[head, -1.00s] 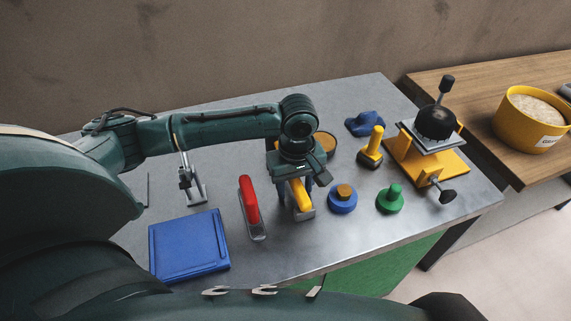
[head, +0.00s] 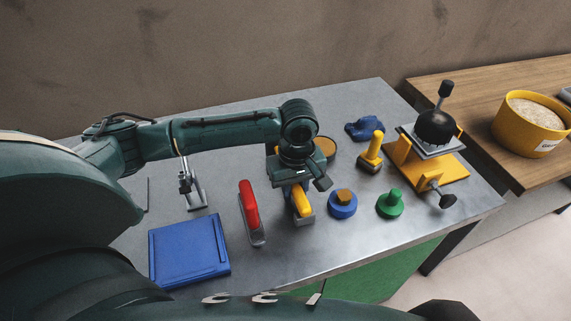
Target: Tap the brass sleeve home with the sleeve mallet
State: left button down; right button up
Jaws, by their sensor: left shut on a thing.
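My left gripper (head: 297,190) points down over the middle of the bench, its fingers around a yellow-handled tool (head: 302,205) on a small grey metal base. The gripper is shut on this tool and covers its far part. An upright yellow handle on a dark block (head: 371,153) stands to the right; I cannot tell which of these is the sleeve mallet. A brass-coloured piece (head: 344,196) sits on a round blue base (head: 343,209). Another brass-toned round thing (head: 327,147) is partly hidden behind my wrist. I cannot tell which is the brass sleeve. My right gripper is out of view.
A red-handled tool (head: 249,208) and a blue case (head: 188,252) lie left of the gripper. A green knob (head: 390,204), a blue cloth-like lump (head: 365,129) and a yellow fixture (head: 440,176) are to the right. Bare grey bench (head: 340,243) lies in front.

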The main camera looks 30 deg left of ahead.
pick_arm(q)
jog(key=shift+r+p, duration=0.6)
jog(key=shift+p, duration=0.1)
jog(key=shift+r+p, duration=0.35)
jog(key=shift+p, duration=0.2)
jog(key=shift+r+p, duration=0.65)
jog(key=shift+p, duration=0.25)
jog(key=shift+r+p, duration=0.9)
jog(key=shift+p, duration=0.05)
jog(key=shift+r, duration=1.05)
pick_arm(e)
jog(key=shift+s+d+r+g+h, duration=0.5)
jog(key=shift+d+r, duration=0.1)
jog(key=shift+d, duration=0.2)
